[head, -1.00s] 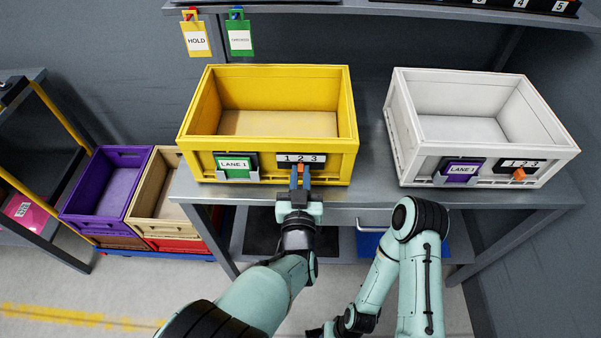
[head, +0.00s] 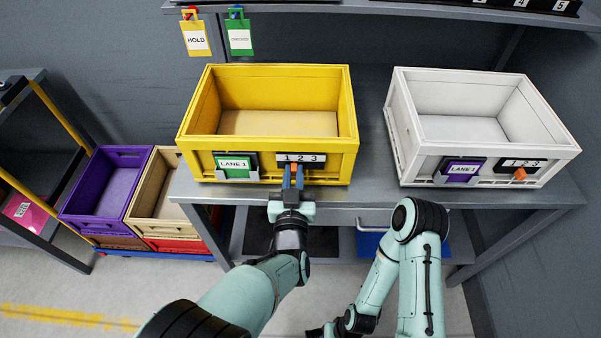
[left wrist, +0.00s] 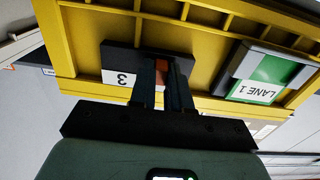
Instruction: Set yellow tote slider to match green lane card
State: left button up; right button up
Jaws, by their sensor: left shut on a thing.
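The yellow tote (head: 268,174) stands on the grey bench. Its green lane card (head: 235,166) reads LANE 1 and also shows in the left wrist view (left wrist: 258,90). Right of the card is the 1-2-3 scale plate (head: 313,159). My left gripper (head: 293,172) is shut on the orange slider knob (left wrist: 162,70) below the scale, around the 1–2 side. The fingers hide the knob's exact mark; the 3 is clear of them. My right arm is folded low; its gripper, apparently at the bottom edge, is too cut off to judge.
A white tote (head: 398,150) with a purple LANE 1 card (head: 463,170) and its own orange slider (head: 520,174) stands at right. HOLD (head: 196,40) and green (head: 239,39) tags hang above. Purple (head: 103,213) and tan bins (head: 152,190) stand at lower left.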

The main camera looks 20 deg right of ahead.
pick_arm(q)
jog(key=shift+w+a, duration=0.2)
jog(key=shift+a, duration=0.55)
dwell(0.4)
jog(key=o, duration=0.6)
jog(key=shift+v, duration=3.5)
